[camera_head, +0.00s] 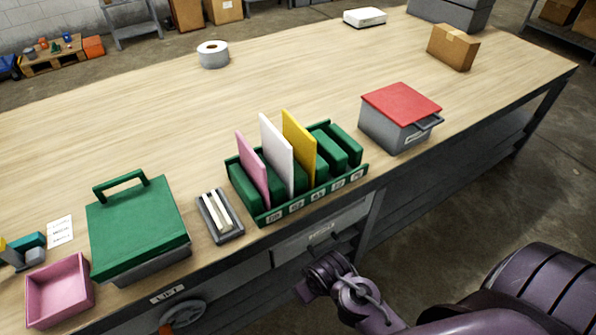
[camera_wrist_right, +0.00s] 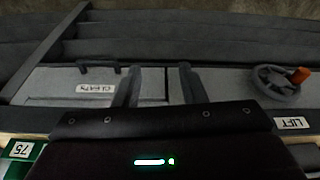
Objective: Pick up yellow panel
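The yellow panel (camera_head: 299,146) stands upright in a slot of the green rack (camera_head: 265,218), right of a white panel (camera_head: 277,155) and a pink panel (camera_head: 253,169). My right gripper (camera_head: 322,273) is in front of the bench edge, apart from the rack and nearer to me. In the right wrist view two dark fingers stand apart with nothing held between them (camera_wrist_right: 162,86); the panel is not in that view. My left gripper is not in view.
A grey box with a red lid (camera_head: 401,103) stands right of the rack. A small tray with pale strips (camera_head: 219,216) and a green-lidded case (camera_head: 139,228) are left. A pink bin (camera_head: 60,291) is at far left.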

